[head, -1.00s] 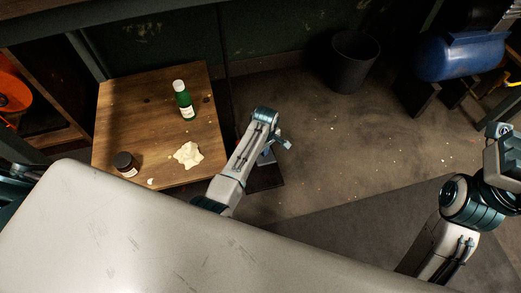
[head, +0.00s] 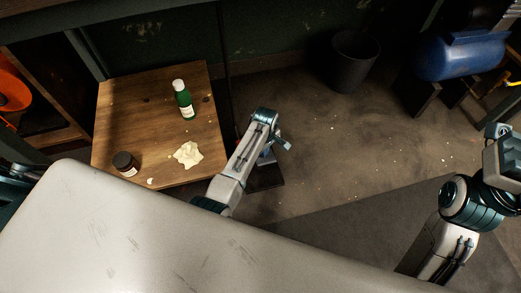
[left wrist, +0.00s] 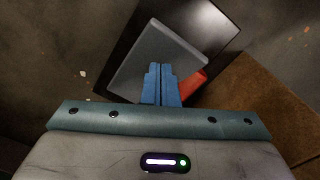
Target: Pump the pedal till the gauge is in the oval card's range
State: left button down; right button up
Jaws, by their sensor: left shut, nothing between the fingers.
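A grey pedal plate (left wrist: 158,55) shows in the left wrist view, over a dark, shiny base plate (left wrist: 207,28). A red part (left wrist: 193,86) shows beside and below the pedal. My left gripper (left wrist: 161,69) has its blue fingers shut together with nothing between them. The fingertips overlap the pedal in this view; I cannot tell whether they touch it. In the head view my left forearm hides most of the pedal, and the dark base (head: 265,181) shows beside the wooden table. I see neither the gauge nor the oval card. My right gripper is out of view.
A dark bin (head: 354,62) and a blue tank (head: 460,57) stand behind. Floor between is mostly clear.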

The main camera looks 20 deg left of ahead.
pick_arm(q)
jog(key=shift+a+f+b, duration=0.1)
jog(key=shift+f+b, duration=1.15)
jog(key=shift+f, duration=1.65)
notch_tip(320, 180, up, 5)
jog(key=p, duration=0.5)
jog(key=shift+f+p, duration=0.15)
jog(key=shift+p, duration=0.15)
jog(key=shift+f, duration=0.1)
